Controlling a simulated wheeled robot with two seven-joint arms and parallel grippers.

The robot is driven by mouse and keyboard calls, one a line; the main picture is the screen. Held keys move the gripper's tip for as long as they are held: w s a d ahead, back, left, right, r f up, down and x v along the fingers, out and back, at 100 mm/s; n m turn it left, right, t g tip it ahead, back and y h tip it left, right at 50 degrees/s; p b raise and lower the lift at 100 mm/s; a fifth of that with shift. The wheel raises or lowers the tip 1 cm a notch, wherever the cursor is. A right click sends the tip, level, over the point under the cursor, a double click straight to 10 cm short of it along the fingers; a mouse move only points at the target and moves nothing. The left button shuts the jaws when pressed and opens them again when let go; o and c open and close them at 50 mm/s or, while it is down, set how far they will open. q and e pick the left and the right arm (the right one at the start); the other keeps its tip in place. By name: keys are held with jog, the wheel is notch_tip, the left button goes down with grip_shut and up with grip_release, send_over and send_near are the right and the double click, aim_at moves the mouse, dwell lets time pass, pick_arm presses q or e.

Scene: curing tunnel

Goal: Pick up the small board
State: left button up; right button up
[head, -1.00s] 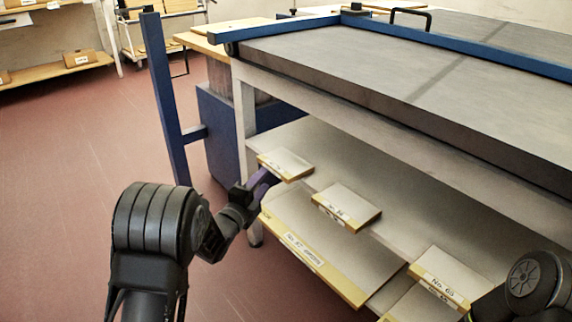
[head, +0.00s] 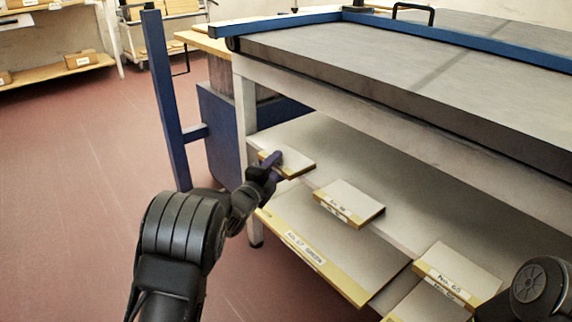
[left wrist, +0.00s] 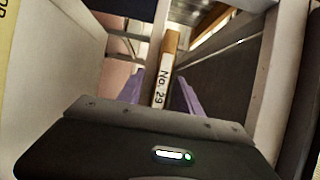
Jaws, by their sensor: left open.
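The small board (head: 294,164) lies on the upper shelf near its left end, its yellowish edge toward the front. In the left wrist view its edge, labelled No. 29 (left wrist: 164,86), stands between the two purple fingers. My left gripper (head: 272,162) is open, with its fingers at the board's front edge, one on either side of it. I cannot tell whether the fingers touch it. Part of the board's front edge is hidden by the gripper in the head view. My right gripper is not in view.
Other labelled boards lie on the shelf to the right: one in the middle (head: 348,203) and one nearer me (head: 458,275). A larger board (head: 310,245) lies lower down. A blue-framed table top (head: 400,85) overhangs the shelf. The red floor (head: 90,150) at left is open.

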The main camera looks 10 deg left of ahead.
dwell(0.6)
pick_arm(q)
grip_shut()
dwell(0.5)
